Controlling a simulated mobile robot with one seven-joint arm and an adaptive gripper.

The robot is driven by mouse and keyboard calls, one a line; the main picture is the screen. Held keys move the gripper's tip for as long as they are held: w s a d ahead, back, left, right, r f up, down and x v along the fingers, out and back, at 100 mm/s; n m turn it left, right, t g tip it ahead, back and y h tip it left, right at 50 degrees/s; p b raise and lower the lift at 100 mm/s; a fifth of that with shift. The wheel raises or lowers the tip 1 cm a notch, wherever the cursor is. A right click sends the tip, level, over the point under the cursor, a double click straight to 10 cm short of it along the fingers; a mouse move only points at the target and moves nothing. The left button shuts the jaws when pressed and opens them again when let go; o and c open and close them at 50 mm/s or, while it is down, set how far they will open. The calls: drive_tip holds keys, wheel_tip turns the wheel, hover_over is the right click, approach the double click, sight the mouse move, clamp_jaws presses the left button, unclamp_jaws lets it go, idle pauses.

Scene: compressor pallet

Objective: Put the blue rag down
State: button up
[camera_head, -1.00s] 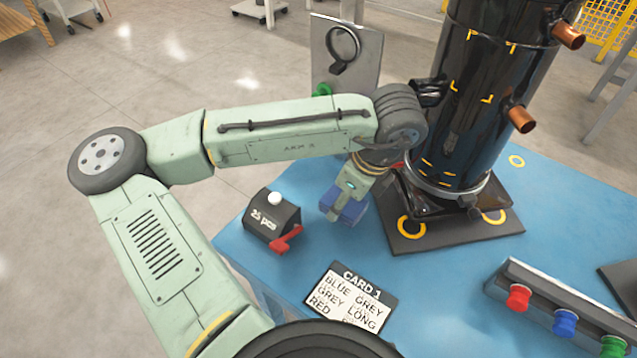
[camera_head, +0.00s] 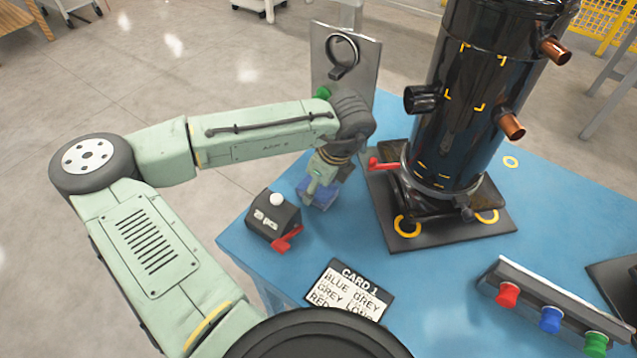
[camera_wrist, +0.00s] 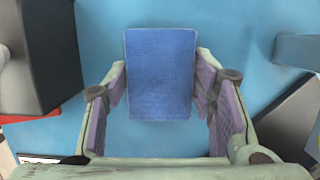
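The blue rag (camera_wrist: 160,72) is a flat, folded-looking block between the two fingers of my gripper (camera_wrist: 160,85) in the wrist view. The fingertips meet its left and right edges with no clear gap, so my gripper looks shut on it. In the head view my gripper (camera_head: 319,188) points down with the rag (camera_head: 313,195) at its tips, over the left part of the blue table (camera_head: 420,290). Part of the rag is hidden by the gripper. I cannot tell whether its underside touches the table.
A dark box (camera_head: 273,217) with a white knob and red lever stands close left of the rag. The black compressor (camera_head: 462,110) on its dark base is to the right. A card (camera_head: 348,290) lies in front. A colored-button bar (camera_head: 550,308) is at front right.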

sight(327, 193)
drive_tip(key=o, duration=0.5)
drive_tip(key=shift+c, duration=0.2)
drive_tip(key=shift+f+b, duration=0.35)
drive_tip(key=shift+b, duration=0.3)
drive_tip(key=b+v, duration=0.1)
drive_tip(key=v, duration=1)
drive_tip(key=shift+w+a+r, duration=0.15)
drive_tip(key=shift+w+a, duration=0.05)
drive_tip(key=shift+a, duration=0.05)
